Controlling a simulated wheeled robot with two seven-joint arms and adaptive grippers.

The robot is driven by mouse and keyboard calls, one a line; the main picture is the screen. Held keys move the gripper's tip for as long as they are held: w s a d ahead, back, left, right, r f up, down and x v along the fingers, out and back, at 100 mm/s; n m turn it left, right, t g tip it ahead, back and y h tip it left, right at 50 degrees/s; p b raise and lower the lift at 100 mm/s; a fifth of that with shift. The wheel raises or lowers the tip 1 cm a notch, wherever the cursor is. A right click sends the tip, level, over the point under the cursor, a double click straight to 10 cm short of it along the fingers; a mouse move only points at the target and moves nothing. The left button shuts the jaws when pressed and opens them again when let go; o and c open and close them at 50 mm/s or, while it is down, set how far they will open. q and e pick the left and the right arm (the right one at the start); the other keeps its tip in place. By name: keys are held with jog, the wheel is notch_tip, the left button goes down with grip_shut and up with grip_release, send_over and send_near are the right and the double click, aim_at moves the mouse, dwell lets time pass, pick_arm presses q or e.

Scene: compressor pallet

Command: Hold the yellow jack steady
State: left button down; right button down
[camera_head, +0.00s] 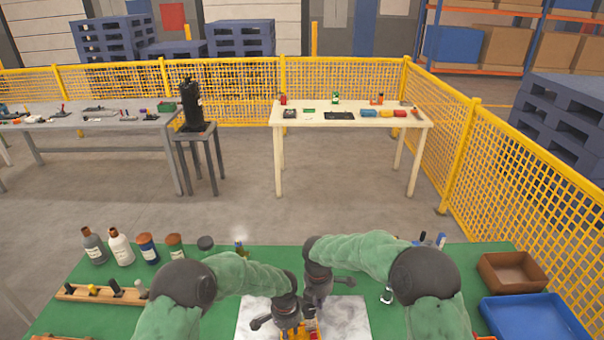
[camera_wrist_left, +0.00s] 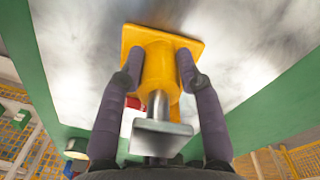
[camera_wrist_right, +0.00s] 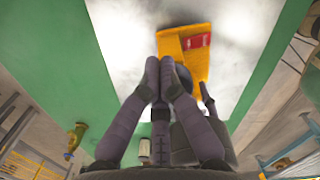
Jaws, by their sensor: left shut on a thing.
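The yellow jack (camera_wrist_left: 160,70) has a square yellow base, a round body, a silver ram and a grey metal top plate (camera_wrist_left: 160,138). It stands on a white marbled sheet (camera_head: 352,312). My left gripper (camera_wrist_left: 161,68) is shut on the body, one finger on each side. In the head view the jack (camera_head: 313,335) is mostly hidden by my grippers. In the right wrist view its yellow side with a red patch (camera_wrist_right: 197,41) shows just beyond my right gripper (camera_wrist_right: 166,62). The right fingertips are together, with nothing seen between them. Whether they touch the jack is unclear.
The sheet lies on a green bench top (camera_head: 225,245). Several bottles (camera_head: 120,246) and a wooden rack (camera_head: 100,294) stand at left. A brown tray (camera_head: 512,272) and a blue tray (camera_head: 535,318) lie at right. Yellow fencing (camera_head: 480,140) stands beyond.

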jog(key=shift+s+d+f, duration=0.1)
jog(key=shift+d+f, duration=0.05)
jog(key=shift+f, duration=0.05)
notch_tip(320, 180, up, 6)
dwell(0.7)
jog(key=shift+r, duration=0.1)
pick_arm(q)
jog(key=c, duration=0.8)
grip_release()
pick_arm(e)
jog(key=shift+w, duration=0.2)
pick_arm(q)
jog(key=shift+o, duration=0.2)
